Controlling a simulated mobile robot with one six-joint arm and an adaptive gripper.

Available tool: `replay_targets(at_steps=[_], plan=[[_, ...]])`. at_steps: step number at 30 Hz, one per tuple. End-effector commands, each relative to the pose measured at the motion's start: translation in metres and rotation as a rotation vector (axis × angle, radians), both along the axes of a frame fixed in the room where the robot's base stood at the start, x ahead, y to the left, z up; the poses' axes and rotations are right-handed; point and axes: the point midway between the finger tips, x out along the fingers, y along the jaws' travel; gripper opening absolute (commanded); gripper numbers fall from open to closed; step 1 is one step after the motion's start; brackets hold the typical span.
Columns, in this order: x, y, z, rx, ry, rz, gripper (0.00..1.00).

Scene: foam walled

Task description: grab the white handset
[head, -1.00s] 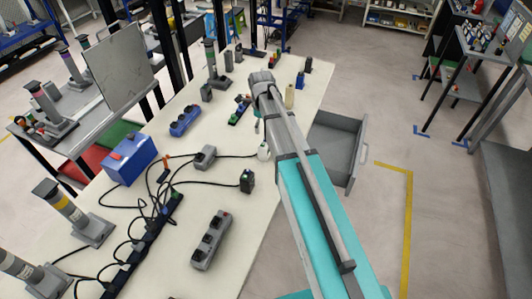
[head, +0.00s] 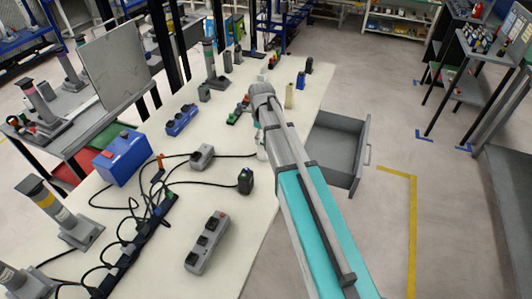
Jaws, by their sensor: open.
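A cream-white handset (head: 289,95) stands upright near the right edge of the pale table (head: 235,205) in the head view, just right of my arm's bend. A blue handset (head: 300,80) and a dark handset (head: 308,66) stand beyond it. My arm reaches up the right side of the table to a grey joint left of the white handset. The end of the arm is hidden behind its own links, so my gripper cannot be made out.
A grey power strip (head: 207,243), a blue box (head: 123,158) and tangled black cables lie on the table. A grey open drawer (head: 338,150) juts out at the table's right. The floor farther right is clear around yellow tape (head: 412,230).

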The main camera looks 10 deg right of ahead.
Motion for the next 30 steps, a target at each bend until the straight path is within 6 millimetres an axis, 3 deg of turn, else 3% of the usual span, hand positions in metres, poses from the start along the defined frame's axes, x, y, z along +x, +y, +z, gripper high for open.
replay_targets(at_steps=[16,30], plan=[[0.000,0.000,-0.005,0.000,0.000,0.000,1.00],[0.000,-0.008,-0.038,0.000,0.000,0.001,1.00]])
